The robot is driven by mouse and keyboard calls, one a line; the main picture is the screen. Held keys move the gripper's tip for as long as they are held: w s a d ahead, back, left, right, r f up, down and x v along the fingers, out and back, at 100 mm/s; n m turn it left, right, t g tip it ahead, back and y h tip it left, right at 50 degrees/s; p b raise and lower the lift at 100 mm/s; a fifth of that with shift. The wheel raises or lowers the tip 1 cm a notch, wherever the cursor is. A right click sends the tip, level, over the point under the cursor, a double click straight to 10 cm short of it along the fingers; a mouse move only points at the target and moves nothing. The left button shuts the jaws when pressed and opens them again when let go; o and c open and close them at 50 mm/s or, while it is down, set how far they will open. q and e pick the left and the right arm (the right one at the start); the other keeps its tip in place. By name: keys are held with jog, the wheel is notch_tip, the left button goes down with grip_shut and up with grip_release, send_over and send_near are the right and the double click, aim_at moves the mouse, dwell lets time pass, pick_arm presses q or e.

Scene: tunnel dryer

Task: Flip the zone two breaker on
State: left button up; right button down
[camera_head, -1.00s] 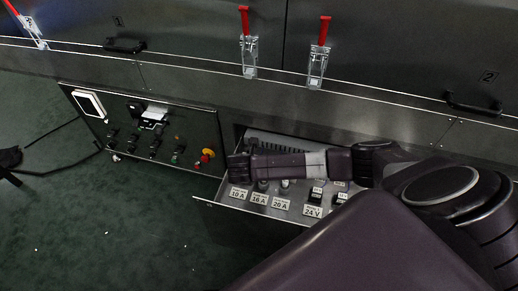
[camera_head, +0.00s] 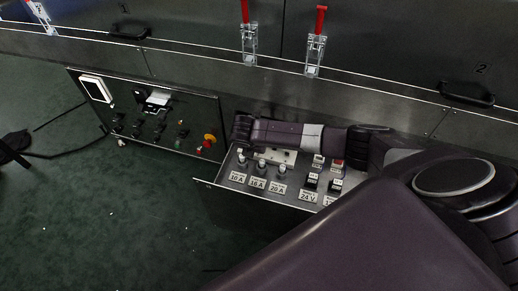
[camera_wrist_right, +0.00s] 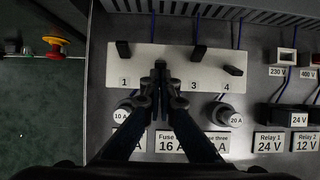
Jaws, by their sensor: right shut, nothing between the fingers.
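The white breaker strip (camera_wrist_right: 180,80) lies in the open drawer, with labels 1, 3 and 4 readable. Black levers show at breaker 1 (camera_wrist_right: 123,48), breaker 3 (camera_wrist_right: 198,51) and breaker 4 (camera_wrist_right: 233,71). Levers 1 and 3 stand higher in the picture than lever 4. My right gripper (camera_wrist_right: 161,78) is shut and empty, its tips over the second breaker's place. They hide its label and most or all of its lever, so its position and any contact cannot be told. In the head view my right arm covers part of the strip (camera_head: 284,155). My left gripper is not in view.
Fuse holders (camera_head: 261,168), relays (camera_head: 311,181) and a slotted duct (camera_wrist_right: 220,10) surround the strip. The drawer's front edge (camera_head: 208,183) juts out. A control panel with a red-and-yellow emergency button (camera_head: 208,142) is at left. Red-handled latches (camera_head: 249,40) are above.

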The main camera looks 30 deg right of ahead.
jog(key=shift+w+d+r+g+y+p, duration=0.3)
jog(key=shift+d+r+g+y+p, duration=0.15)
jog(key=shift+g+y, duration=0.35)
jog(key=shift+w+g+y, duration=0.1)
jog(key=shift+g+y, duration=0.2)
jog(key=shift+y, duration=0.3)
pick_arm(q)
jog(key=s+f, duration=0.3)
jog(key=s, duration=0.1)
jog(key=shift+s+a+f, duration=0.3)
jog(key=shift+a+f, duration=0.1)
pick_arm(e)
jog(key=shift+w+d, duration=0.35)
jog(key=shift+d, duration=0.05)
pick_arm(q)
jog(key=shift+p, duration=0.3)
pick_arm(e)
jog(key=shift+r, duration=0.2)
jog(key=shift+r, duration=0.15)
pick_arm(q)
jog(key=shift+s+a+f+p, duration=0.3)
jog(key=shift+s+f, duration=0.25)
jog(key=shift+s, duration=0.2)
pick_arm(e)
jog(key=shift+r, duration=0.15)
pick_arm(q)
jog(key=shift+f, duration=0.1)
